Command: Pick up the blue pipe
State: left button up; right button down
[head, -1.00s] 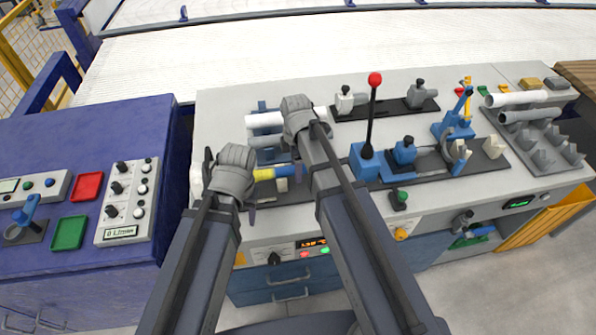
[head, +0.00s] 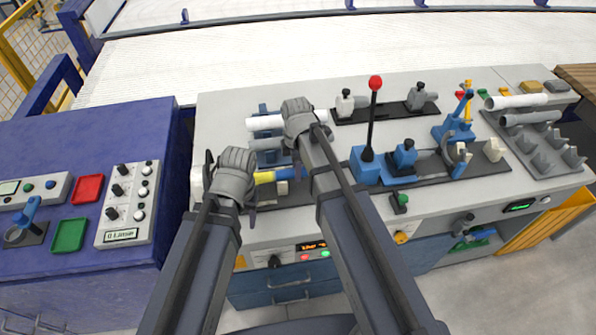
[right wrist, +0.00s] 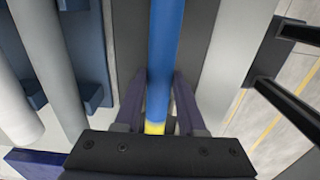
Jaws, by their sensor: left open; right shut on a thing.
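The blue pipe (head: 287,172) lies level near the front of the workbench in the head view, with a yellow section (head: 264,177) toward its left. In the right wrist view the blue pipe (right wrist: 166,35) runs between the fingers of my right gripper (right wrist: 158,85), which is shut on it; a yellow part shows close to the palm. In the head view my right arm hides these fingers and part of the pipe.
White and grey pipes (head: 264,123) lie in a blue holder just behind the blue pipe. A red-knobbed lever (head: 375,83) and blue fixtures stand to the right. A spiked rack (head: 548,152) with pipes is at the far right. A blue control desk (head: 115,128) stands left.

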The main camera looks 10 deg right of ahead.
pick_arm(q)
notch_tip(320, 180, up, 10)
jog(key=p, duration=1)
pick_arm(e)
notch_tip(320, 180, up, 10)
pick_arm(q)
jog(key=shift+s, duration=0.1)
pick_arm(e)
jog(key=shift+s, duration=0.1)
